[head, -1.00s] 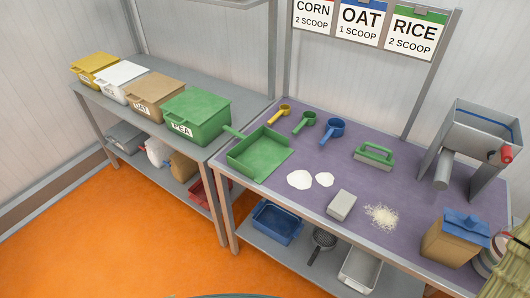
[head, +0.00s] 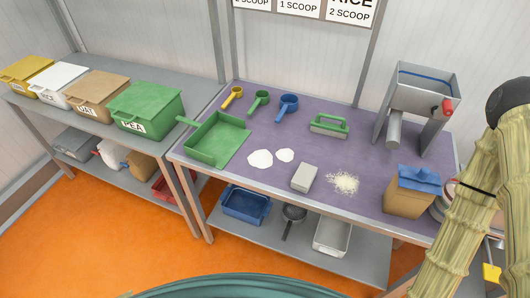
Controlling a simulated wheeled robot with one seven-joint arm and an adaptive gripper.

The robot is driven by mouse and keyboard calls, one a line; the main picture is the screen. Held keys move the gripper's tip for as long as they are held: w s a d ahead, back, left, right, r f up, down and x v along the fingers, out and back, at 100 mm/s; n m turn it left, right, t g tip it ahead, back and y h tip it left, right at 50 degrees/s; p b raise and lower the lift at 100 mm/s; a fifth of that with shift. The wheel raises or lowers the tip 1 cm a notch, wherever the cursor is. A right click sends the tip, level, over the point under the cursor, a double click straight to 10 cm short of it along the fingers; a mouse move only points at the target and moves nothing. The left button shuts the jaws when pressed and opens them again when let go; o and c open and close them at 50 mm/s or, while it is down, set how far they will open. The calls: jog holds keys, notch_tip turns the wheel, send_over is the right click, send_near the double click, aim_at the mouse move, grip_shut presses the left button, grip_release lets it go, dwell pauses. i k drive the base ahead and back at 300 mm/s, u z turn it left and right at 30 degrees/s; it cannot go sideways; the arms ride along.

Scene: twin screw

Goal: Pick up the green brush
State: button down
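The green brush (head: 329,124) has a raised green handle over a pale bristle base. It stands on the purple work table (head: 210,170) near the back, between the blue scoop (head: 288,107) and the grey hopper machine (head: 425,100). Nothing touches it. My arm shows at the right edge in a ribbed tan cover, but my gripper is not in view.
A green dustpan (head: 215,140) lies at the table's left. A brown box with a blue top (head: 412,192) stands at the front right. Lidded bins (head: 147,107) line the left shelf.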

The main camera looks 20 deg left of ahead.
aim_at(317, 126)
jog(key=z, duration=3.05)
jog(key=k, duration=2.2)
jog(key=u, duration=2)
